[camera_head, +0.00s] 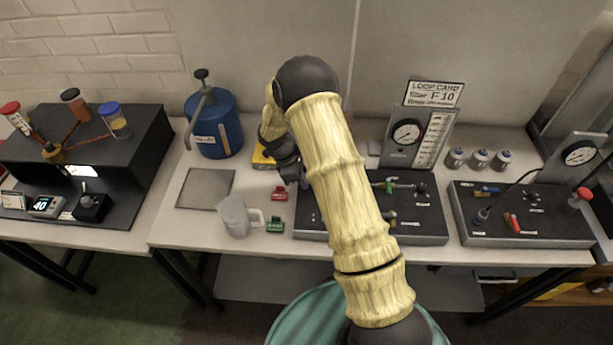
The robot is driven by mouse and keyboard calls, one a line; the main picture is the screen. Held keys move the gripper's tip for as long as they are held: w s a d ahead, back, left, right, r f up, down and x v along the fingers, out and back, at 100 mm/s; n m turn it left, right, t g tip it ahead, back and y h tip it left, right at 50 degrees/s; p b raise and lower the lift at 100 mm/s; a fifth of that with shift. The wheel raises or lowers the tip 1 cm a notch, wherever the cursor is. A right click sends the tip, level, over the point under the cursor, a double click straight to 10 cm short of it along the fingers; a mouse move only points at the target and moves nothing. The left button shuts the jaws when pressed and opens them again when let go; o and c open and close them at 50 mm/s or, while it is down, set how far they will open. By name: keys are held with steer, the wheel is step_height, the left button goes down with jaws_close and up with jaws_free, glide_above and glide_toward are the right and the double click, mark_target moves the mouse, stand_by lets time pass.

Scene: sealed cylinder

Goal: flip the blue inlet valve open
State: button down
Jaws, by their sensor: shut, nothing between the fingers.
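A small blue valve handle (489,190) lies at the upper left of the right dark panel (560,232); its label is too small to read. A red handle (514,222) is below it on the same panel. My gripper (302,183) is shut and empty, far to the left of the blue handle, near the left edge of the middle dark panel (425,237). The middle panel carries a green handle (390,184). My yellow arm hides much of this panel, so I cannot tell whether another blue handle is behind it.
A blue tank (216,125), grey plate (205,188), and jug (234,216) are left. A black cable crosses the right panel.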

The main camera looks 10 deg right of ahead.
steer(key=shift+s+d, duration=0.2)
steer(key=shift+d, duration=0.35)
